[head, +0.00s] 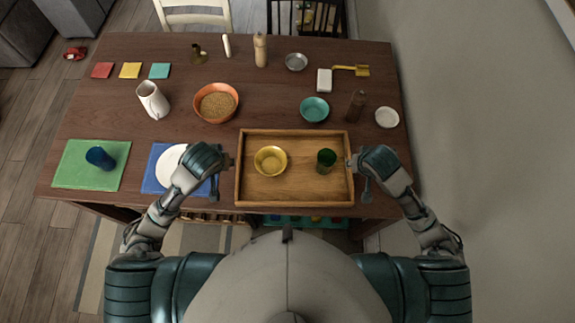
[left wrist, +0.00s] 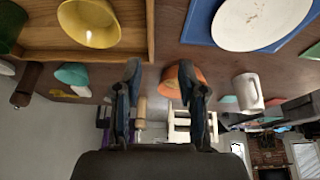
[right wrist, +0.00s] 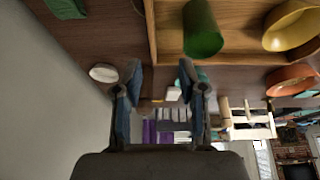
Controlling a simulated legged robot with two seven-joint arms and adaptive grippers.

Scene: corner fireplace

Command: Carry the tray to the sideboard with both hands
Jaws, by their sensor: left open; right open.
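The wooden tray (head: 295,192) lies on the dark table near its front edge. It holds a yellow bowl (head: 270,161) and a green cup (head: 326,160). My left gripper (head: 230,161) is at the tray's left side, and my right gripper (head: 351,162) is at its right side. In the left wrist view, my left gripper's fingers (left wrist: 165,75) are apart with nothing between them. The tray's wall (left wrist: 151,30) shows beside them. In the right wrist view, my right gripper's fingers (right wrist: 160,80) are also apart and empty, near the tray's wall (right wrist: 151,30). The sideboard is not recognisable in these views.
A white plate (head: 170,163) on a blue mat lies close to my left gripper. A blue cup (head: 100,157) stands on a green mat. Behind the tray are a teal bowl (head: 314,108), an orange bowl (head: 230,115), a pepper mill (head: 356,105) and a white pitcher (head: 152,100). A wall (head: 480,130) rises at right.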

